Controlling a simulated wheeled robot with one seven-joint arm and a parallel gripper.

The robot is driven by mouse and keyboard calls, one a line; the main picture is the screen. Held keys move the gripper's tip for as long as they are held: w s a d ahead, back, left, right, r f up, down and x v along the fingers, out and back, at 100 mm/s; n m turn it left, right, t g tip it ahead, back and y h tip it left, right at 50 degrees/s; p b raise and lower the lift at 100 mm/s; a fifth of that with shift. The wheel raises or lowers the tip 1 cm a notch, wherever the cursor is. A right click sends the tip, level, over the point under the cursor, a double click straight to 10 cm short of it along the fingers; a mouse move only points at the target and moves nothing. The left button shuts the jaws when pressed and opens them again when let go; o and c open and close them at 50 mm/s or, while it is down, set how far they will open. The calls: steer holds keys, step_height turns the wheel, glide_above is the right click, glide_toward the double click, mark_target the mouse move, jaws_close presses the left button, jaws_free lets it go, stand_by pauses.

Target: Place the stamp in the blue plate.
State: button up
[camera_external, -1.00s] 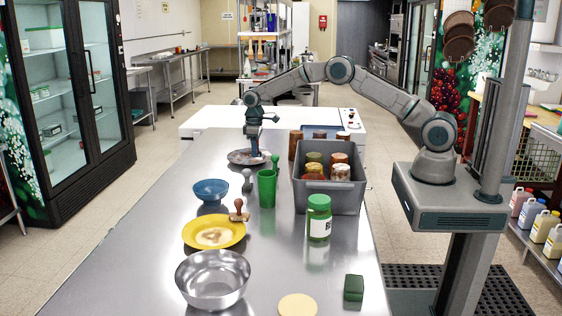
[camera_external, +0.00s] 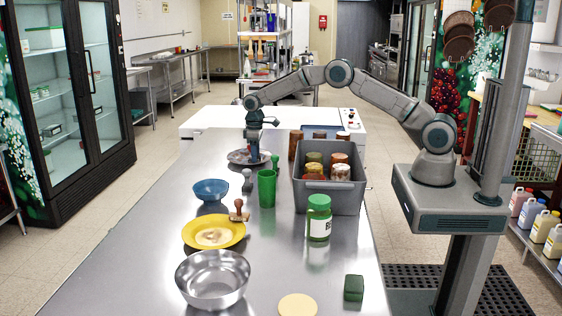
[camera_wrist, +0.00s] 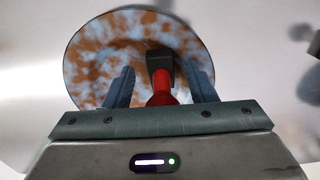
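A stamp (camera_wrist: 161,84) with a red handle and dark head shows between my gripper's fingers in the wrist view. The plate (camera_wrist: 90,60), mottled blue-white and rusty brown, lies behind it. The plate also shows at the far end of the steel counter in the external view (camera_external: 236,157). My gripper (camera_wrist: 160,78) has its fingers apart, with a gap on each side of the stamp. My gripper (camera_external: 254,150) is low over the plate in the external view, where the stamp is hidden or too small to tell. Whether the stamp touches the plate I cannot tell.
A wooden-handled stamp (camera_external: 239,211) sits at the rim of a yellow plate (camera_external: 190,236). A blue bowl (camera_external: 210,190), green cup (camera_external: 267,190), grey bin of jars (camera_external: 335,198), green-lidded jar (camera_external: 319,218) and metal bowl (camera_external: 213,283) stand nearer. The counter's left side is clear.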

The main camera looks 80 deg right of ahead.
step_height(320, 180, up, 13)
steer(key=b, duration=0.1)
steer(key=s+a+r+t, duration=0.2)
steer(key=s+a+r, duration=1.1)
steer(key=s+r, duration=0.15)
steer(key=s+a+f, duration=0.2)
steer(key=s, duration=0.7)
steer(key=s+a+f+t, duration=0.1)
steer(key=s+a+f, duration=0.1)
steer(key=s, duration=0.6)
steer(key=s+a+f, duration=0.2)
steer(key=s+a, duration=0.2)
steer(key=s, duration=0.5)
steer(key=shift+s+t, duration=0.3)
steer(key=shift+s, duration=0.05)
